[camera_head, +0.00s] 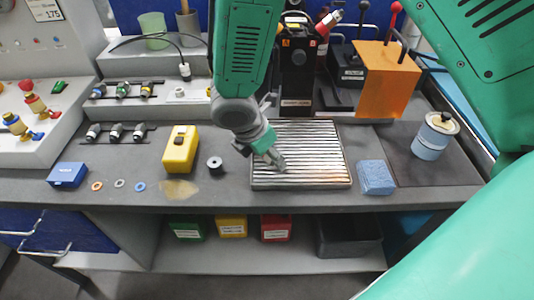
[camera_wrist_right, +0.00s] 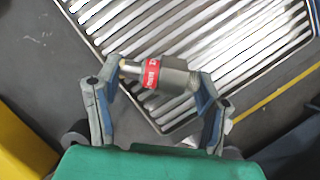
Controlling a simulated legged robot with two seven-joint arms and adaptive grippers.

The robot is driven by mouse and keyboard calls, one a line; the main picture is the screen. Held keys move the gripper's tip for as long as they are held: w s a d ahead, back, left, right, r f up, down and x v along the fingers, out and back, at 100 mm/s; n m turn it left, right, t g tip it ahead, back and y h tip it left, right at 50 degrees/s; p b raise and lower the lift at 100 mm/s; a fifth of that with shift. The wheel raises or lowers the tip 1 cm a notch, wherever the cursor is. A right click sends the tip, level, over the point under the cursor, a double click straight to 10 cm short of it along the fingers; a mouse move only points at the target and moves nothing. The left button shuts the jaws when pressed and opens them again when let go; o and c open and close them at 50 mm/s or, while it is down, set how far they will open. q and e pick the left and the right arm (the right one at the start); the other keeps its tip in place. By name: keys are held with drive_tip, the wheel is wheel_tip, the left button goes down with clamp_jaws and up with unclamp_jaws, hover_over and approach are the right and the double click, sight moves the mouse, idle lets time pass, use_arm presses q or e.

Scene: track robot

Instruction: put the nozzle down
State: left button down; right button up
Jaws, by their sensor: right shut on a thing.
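My right gripper (camera_head: 272,158) hangs over the left part of the ribbed metal tray (camera_head: 322,150). In the right wrist view, the gripper (camera_wrist_right: 160,73) is shut on the nozzle (camera_wrist_right: 178,74), a grey metal piece with a red band and a brass-coloured tip. The nozzle lies crosswise between the two fingers. The ribbed tray (camera_wrist_right: 240,55) shows behind it; I cannot tell whether the nozzle touches it. In the head view the nozzle is too small and partly covered to make out clearly. My left gripper is not in view.
A yellow box (camera_head: 180,150) and a black spool (camera_head: 215,165) stand left of the tray. A blue block (camera_head: 376,177) lies at its right. Small racks (camera_head: 115,133) with similar fittings stand at the left. A black device (camera_head: 298,75) and an orange box (camera_head: 385,80) stand behind.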

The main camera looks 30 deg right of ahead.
drive_tip(key=shift+f, duration=0.1)
drive_tip(key=o, duration=1.3)
drive_tip(key=p+v, duration=0.1)
drive_tip(key=v, duration=1.1)
drive_tip(key=shift+p, duration=0.4)
drive_tip(key=shift+s, duration=0.1)
